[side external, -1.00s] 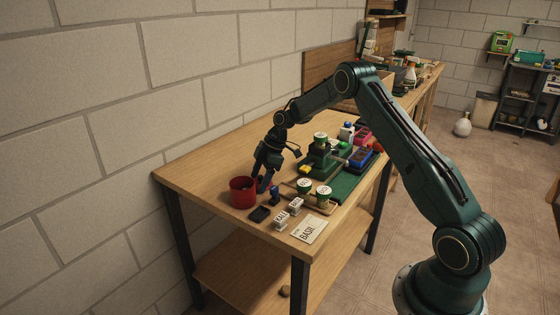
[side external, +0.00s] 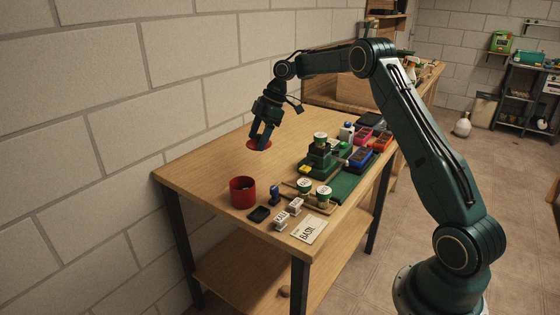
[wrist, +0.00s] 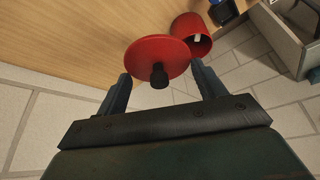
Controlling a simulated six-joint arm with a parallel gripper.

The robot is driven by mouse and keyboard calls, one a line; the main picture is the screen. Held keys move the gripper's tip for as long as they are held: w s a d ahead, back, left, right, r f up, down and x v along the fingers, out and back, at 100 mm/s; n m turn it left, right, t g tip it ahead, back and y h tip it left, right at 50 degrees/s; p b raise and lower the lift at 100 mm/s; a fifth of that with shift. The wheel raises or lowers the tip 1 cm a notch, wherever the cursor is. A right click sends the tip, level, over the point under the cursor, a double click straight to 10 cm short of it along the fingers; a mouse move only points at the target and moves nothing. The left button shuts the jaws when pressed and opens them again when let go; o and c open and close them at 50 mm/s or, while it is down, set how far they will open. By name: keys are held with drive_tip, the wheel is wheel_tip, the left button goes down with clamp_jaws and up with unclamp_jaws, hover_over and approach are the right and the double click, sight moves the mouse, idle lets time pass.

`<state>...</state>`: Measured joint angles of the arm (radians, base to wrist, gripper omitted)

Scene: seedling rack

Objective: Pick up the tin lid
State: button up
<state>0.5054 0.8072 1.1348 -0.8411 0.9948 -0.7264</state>
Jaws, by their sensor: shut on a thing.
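The tin lid (side external: 257,146) is a round red disc held in the air above the table. In the wrist view the lid (wrist: 150,58) shows its flat red face and a dark knob (wrist: 159,76) between my fingers. My gripper (side external: 262,137) is shut on the lid; its fingers also show in the wrist view (wrist: 160,88). The exact finger contact on the knob is hard to see. The red tin (side external: 243,193) stands open on the table, below and left of the lid; it also shows in the wrist view (wrist: 193,33).
A small black tray (side external: 260,214), a blue item (side external: 274,194), white label blocks (side external: 281,220) and a BASIL card (side external: 310,230) lie near the front edge. Green-lidded pots (side external: 323,193) and a green rack (side external: 320,165) stand to the right. The left rear tabletop is clear.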

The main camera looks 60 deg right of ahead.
sight(258, 135)
drive_tip(key=shift+r, duration=2.7)
drive_tip(key=shift+a, duration=0.15)
drive_tip(key=s+a+f+n+g, duration=0.1)
drive_tip(key=a+f+n, duration=0.2)
drive_tip(key=a+f, duration=0.3)
drive_tip(key=a, duration=0.3)
drive_tip(key=shift+a+y, duration=0.25)
drive_tip(key=shift+y, duration=0.05)
drive_tip(key=shift+s+f, duration=0.1)
drive_tip(key=shift+f, duration=0.15)
drive_tip(key=shift+f, duration=2.9)
drive_tip(key=shift+f, duration=0.2)
